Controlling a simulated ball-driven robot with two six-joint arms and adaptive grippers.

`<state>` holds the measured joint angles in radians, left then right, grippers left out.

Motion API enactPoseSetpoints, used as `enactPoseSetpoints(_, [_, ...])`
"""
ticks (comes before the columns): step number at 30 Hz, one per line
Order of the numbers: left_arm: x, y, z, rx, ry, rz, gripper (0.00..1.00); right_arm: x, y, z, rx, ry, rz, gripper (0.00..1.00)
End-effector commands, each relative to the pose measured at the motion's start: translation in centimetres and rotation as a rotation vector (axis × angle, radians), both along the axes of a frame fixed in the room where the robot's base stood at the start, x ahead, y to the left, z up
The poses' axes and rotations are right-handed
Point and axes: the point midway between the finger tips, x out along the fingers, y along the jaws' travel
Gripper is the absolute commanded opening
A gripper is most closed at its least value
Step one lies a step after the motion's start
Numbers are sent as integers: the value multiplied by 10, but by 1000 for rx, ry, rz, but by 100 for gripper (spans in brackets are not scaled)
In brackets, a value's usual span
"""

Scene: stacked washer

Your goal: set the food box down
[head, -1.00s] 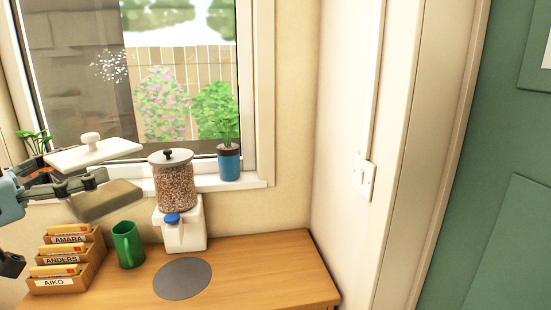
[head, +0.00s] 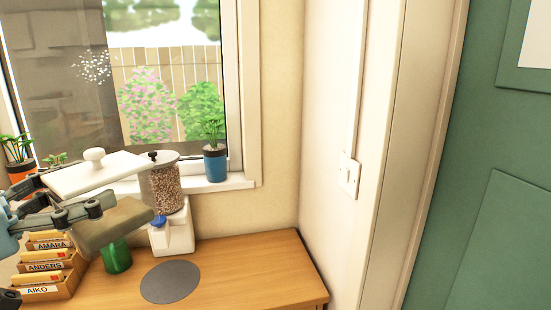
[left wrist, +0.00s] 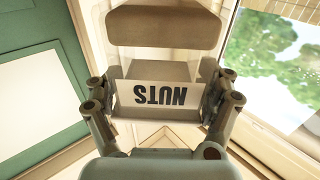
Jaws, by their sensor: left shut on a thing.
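The food box has a white knobbed lid (head: 100,177) and a brownish lower part (head: 112,223). In the left wrist view its label (left wrist: 159,96) reads NUTS, upside down in the picture. My left gripper (head: 77,212) is shut on the box and holds it up, clear of the counter, in front of the green mug and dispenser. The gripper's two fingers also show on either side of the label in the left wrist view (left wrist: 160,108). A round grey mat (head: 170,282) lies bare on the wooden counter, lower right of the box. My right gripper is not in view.
A grain dispenser (head: 174,238) stands behind the mat, and a green mug (head: 117,257) is partly hidden by the box. Labelled card trays (head: 60,292) stand at left. A blue potted plant (head: 215,166) is on the sill. The counter (head: 260,270) is clear right of the mat.

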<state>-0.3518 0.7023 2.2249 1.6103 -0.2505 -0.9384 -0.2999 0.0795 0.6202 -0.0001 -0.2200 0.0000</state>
Motion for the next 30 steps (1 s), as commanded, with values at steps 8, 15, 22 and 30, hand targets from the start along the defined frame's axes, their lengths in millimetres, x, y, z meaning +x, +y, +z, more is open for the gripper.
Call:
enactPoseSetpoints(8, [1, -16, 5, -8, -6, 64, 25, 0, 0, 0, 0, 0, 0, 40])
enactPoseSetpoints(15, [3, -28, 2, -5, -5, 115, 25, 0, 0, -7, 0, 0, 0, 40])
enactPoseSetpoints(22, [3, -27, -39, -1, -4, 113, 25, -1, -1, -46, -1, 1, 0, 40])
enactPoseSetpoints(30, [3, -27, -102, -2, -1, 112, 25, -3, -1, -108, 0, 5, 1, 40])
